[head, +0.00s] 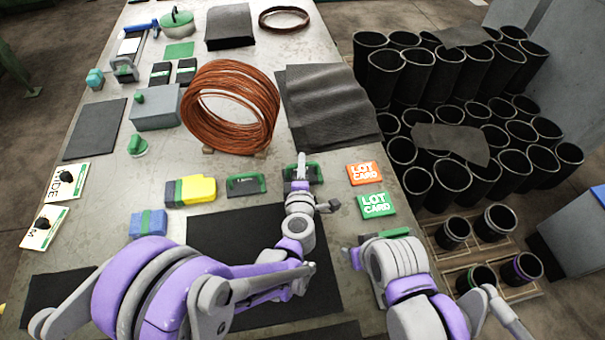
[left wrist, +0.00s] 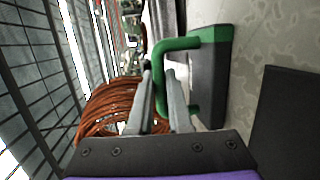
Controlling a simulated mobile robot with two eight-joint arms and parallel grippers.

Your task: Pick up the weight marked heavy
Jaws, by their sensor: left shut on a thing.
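A dark weight with a green handle (head: 316,173) lies on the grey table, partly hidden by my left gripper (head: 301,168). In the left wrist view this weight (left wrist: 212,75) shows its green handle between the fingers of my left gripper (left wrist: 161,100), which is shut on it. I cannot tell whether the weight is clear of the table. A similar green-handled weight (head: 246,184) lies to its left, its marking too small to read. Any marking on the held weight is hidden.
A copper wire coil (head: 230,107) stands behind the weights. Dark rubber sheets (head: 330,108) lie behind the gripper. Orange (head: 365,173) and green (head: 377,205) lot cards lie to the right. A black mat (head: 215,230) lies in front. Several black sleeves (head: 430,140) stand beyond the right edge.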

